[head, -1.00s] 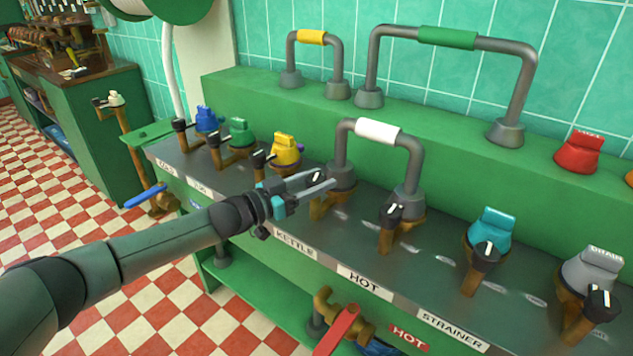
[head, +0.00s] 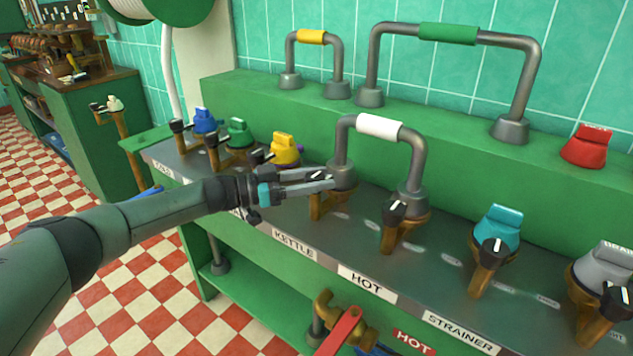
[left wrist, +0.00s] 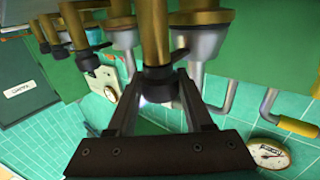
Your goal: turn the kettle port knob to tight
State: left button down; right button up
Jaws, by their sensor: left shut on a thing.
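The kettle port knob (head: 317,176) is a small black knob with a white mark, on a brass pipe behind the KETTLE label (head: 295,243). My left gripper (head: 328,180) comes in from the left, with its fingers around this knob and shut on it. In the left wrist view the two dark fingers (left wrist: 160,100) close on the black knob (left wrist: 157,84) at the end of the brass pipe. The fingers partly hide the knob, so I cannot tell its exact setting. My right gripper is not in view.
The HOT port knob (head: 395,211) stands close on the right. A grey pipe handle with a white grip (head: 379,126) rises just behind. Yellow (head: 285,149), teal (head: 497,227) and red (head: 587,146) knobs stand nearby. A red lever (head: 338,330) sits below the counter.

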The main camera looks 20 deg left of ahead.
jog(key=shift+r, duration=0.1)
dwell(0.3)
pick_arm(q)
jog(key=shift+c, duration=1.5)
grip_release()
jog(key=shift+s+a, duration=0.25)
jog(key=shift+a, duration=0.2)
jog(key=p+v, duration=0.2)
jog(key=v, duration=1.2)
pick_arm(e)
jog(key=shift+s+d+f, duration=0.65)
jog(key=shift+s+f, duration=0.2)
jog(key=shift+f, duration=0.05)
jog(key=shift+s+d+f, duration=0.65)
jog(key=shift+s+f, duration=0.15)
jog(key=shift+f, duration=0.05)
pick_arm(q)
jog(key=shift+a, duration=0.15)
